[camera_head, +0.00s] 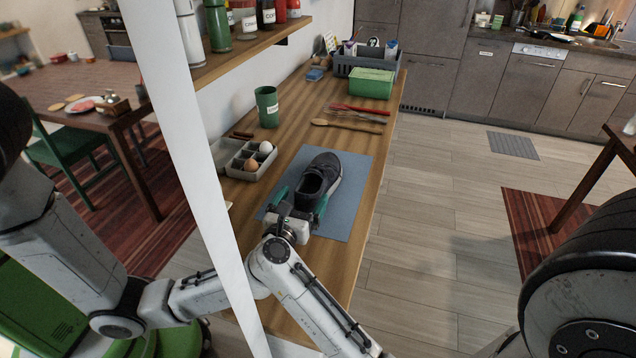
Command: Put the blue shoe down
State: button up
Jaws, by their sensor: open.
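A dark grey shoe (325,172) with a lighter sole edge sits on a blue-grey mat (352,205) on the wooden counter. Its toe points away from me and its opening faces up. I see no clearly blue shoe; this is the only shoe in view. My gripper (301,203) is open at the shoe's heel end, with one green finger on each side of it. I cannot tell whether the fingers touch the shoe. The gripper's body hides part of the heel.
An egg tray (233,172) and a green cup (267,106) stand left of the mat. A wooden spoon (345,126) and other utensils lie beyond it. A green box (371,83) and a grey caddy (341,66) are at the far end. A shelf (250,47) overhangs the left.

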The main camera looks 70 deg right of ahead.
aim_at(312, 176)
jog(key=d, duration=0.3)
jog(key=d+p, duration=0.1)
jog(key=shift+w+d, duration=0.25)
jog(key=shift+d, duration=0.15)
jog(key=shift+c, duration=0.3)
jog(key=c, duration=1.3)
jog(key=shift+o, duration=0.2)
jog(key=shift+r, duration=0.55)
jog(key=s+a+r, duration=0.1)
jog(key=s+r, duration=1)
jog(key=s, duration=0.3)
jog(key=shift+a+r, duration=0.15)
jog(key=shift+r, duration=0.25)
